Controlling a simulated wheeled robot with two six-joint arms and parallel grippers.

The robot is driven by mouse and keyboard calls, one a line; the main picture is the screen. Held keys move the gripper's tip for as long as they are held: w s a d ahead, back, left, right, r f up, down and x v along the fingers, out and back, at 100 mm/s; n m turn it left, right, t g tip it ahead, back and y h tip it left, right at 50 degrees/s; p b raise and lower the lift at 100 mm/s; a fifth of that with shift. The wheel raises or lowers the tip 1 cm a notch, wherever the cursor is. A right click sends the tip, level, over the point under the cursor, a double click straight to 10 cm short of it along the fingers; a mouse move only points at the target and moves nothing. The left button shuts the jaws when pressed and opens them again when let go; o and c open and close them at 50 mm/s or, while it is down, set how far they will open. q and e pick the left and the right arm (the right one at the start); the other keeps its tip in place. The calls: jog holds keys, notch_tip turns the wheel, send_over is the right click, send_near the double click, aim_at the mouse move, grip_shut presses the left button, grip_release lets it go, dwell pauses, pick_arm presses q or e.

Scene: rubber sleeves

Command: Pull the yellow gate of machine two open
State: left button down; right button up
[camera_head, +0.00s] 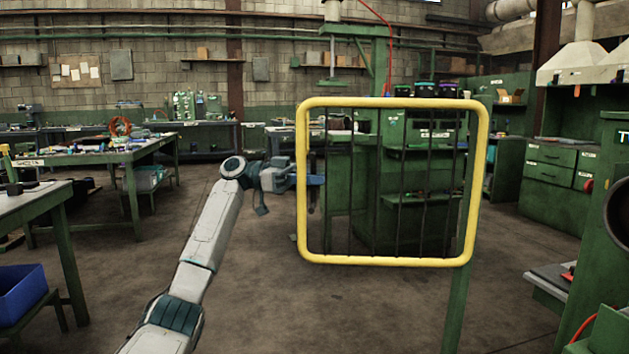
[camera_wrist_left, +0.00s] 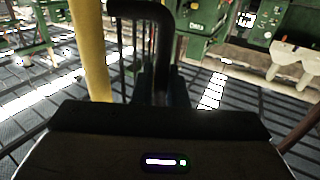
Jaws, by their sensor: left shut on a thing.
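The yellow gate (camera_head: 388,261) stands upright in front of me in the head view, a rounded yellow frame with thin dark vertical bars. A green post (camera_head: 461,300) stands at its right side. My left gripper (camera_head: 313,183) reaches in from the left at the gate's left edge. It is shut on the gate's dark handle (camera_head: 312,203), just inside the yellow left upright. In the left wrist view the dark bent handle (camera_wrist_left: 163,40) runs down to the fingers, which are mostly hidden, and the yellow upright (camera_wrist_left: 90,50) is to its left. My right gripper is out of view.
A green machine (camera_head: 345,170) shows behind the bars. Green cabinets (camera_head: 550,170) stand at the right. A cluttered workbench (camera_head: 130,150) and a blue bin (camera_head: 22,292) are at the left. The concrete floor before the gate is clear.

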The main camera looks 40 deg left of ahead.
pick_arm(q)
jog(key=shift+f, duration=0.1)
jog(key=c, duration=1.5)
grip_release()
jog(key=shift+w, duration=0.1)
jog(key=shift+c, duration=0.2)
jog(key=p+v, duration=0.1)
jog(key=v, duration=0.9)
jog(key=shift+a, duration=0.3)
